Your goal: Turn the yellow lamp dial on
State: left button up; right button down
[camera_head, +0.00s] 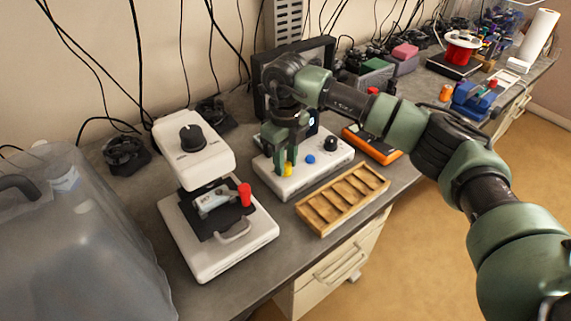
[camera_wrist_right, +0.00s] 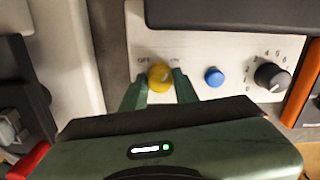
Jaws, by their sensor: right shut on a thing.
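The yellow lamp dial (camera_wrist_right: 160,77) sits on the left part of a white control panel (camera_wrist_right: 220,42), between the marks OFF and ON. In the head view the yellow dial (camera_head: 287,170) shows just below my right fingertips. My right gripper (camera_wrist_right: 161,88) is shut on the yellow dial, with one green finger on each side of it. In the head view the right gripper (camera_head: 287,158) points down at the panel (camera_head: 325,158). Which mark the dial points to is hard to tell. My left gripper is not in view.
A blue button (camera_wrist_right: 213,76) and a black numbered knob (camera_wrist_right: 271,76) sit right of the dial. A wooden compartment tray (camera_head: 343,199) lies in front of the panel, a white microscope-like device (camera_head: 218,245) stands left, and an orange-edged meter (camera_head: 371,146) lies right.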

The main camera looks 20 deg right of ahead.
aim_at(286, 164)
jog(key=shift+m, duration=0.8)
jog(key=shift+b, duration=0.3)
jog(key=c, duration=1.1)
grip_release()
jog(key=shift+r, duration=0.1)
notch_tip(286, 164, up, 8)
jog(key=shift+f+b, duration=0.2)
jog(key=shift+b, duration=0.7)
